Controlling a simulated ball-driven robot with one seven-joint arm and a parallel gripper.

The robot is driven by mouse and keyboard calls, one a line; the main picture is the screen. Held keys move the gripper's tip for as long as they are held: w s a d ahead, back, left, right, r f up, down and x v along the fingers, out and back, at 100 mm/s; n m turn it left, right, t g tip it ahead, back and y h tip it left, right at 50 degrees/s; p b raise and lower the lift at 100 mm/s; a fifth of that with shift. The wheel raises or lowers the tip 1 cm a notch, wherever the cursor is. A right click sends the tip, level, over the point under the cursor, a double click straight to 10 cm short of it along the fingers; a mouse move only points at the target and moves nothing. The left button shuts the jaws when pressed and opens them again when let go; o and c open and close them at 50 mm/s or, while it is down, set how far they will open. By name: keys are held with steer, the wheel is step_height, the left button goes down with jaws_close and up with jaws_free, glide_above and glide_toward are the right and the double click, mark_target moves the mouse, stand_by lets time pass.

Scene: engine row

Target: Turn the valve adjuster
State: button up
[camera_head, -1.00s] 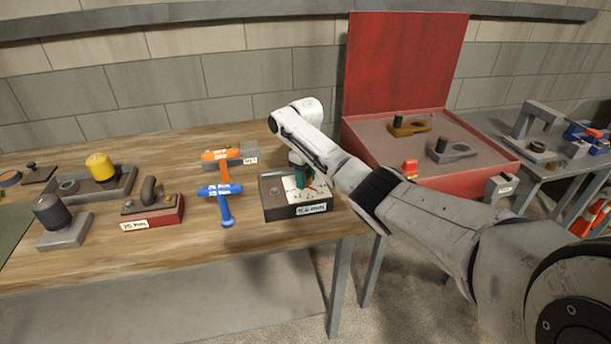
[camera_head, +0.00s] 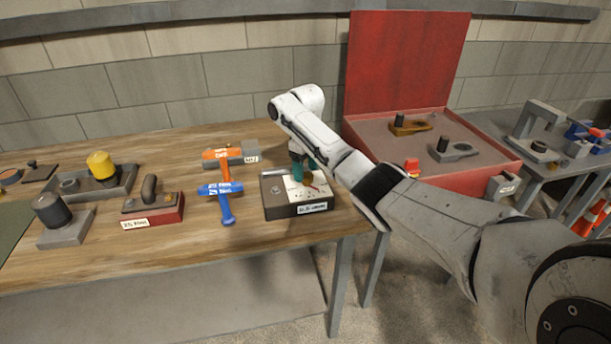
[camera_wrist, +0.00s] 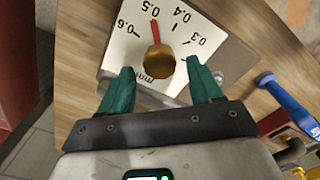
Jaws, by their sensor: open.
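The valve adjuster is a dark box (camera_head: 299,210) near the right front corner of the wooden table, with a white dial plate on top. In the wrist view, the plate (camera_wrist: 116,52) carries marks from 0.3 to 0.6 and "mm". My gripper (camera_wrist: 160,66) is open, with one green finger on each side of the knob and gaps visible between. In the head view, my gripper (camera_head: 299,174) is over the plate; finger height is hard to tell.
A blue T-handled tool (camera_head: 224,200) and an orange one (camera_head: 222,155) lie left of the box. A red block with a handle (camera_head: 152,208) stands further left. An open red case (camera_head: 470,184) is to the right, behind my arm. Bare tabletop lies in front.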

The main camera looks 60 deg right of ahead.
mark_target(305, 173)
step_height(305, 173, up, 8)
steer(key=b, duration=0.1)
steer(key=shift+f, duration=0.1)
stand_by(0.6)
steer(key=w+a+f+n+t, duration=0.1)
steer(key=w+a+f, duration=0.2)
steer(key=a+f, duration=0.35)
steer(key=w+a+f+n+t, duration=0.1)
steer(key=w+a+f, duration=0.25)
steer(key=a, duration=0.65)
steer(key=s+a+f+t+y, duration=0.1)
steer(key=a+f, duration=0.2)
steer(key=a, duration=0.5)
steer(key=s+a+f, duration=0.1)
steer(key=a+f, duration=0.2)
steer(key=a, duration=0.5)
steer(key=s+a+f+t+h, duration=0.1)
steer(key=s+a, duration=0.3)
steer(key=s, duration=0.5)
steer(key=s+a+t, duration=0.1)
steer(key=s+a, duration=0.4)
steer(key=s, duration=0.5)
steer(key=s+d+f+m+g, duration=0.1)
steer(key=s+f+g, duration=0.3)
steer(key=s, duration=0.6)
step_height(305, 173, down, 2)
steer(key=shift+s+d+f, duration=0.15)
steer(key=shift+s+d, duration=0.2)
steer(key=shift+s, duration=0.05)
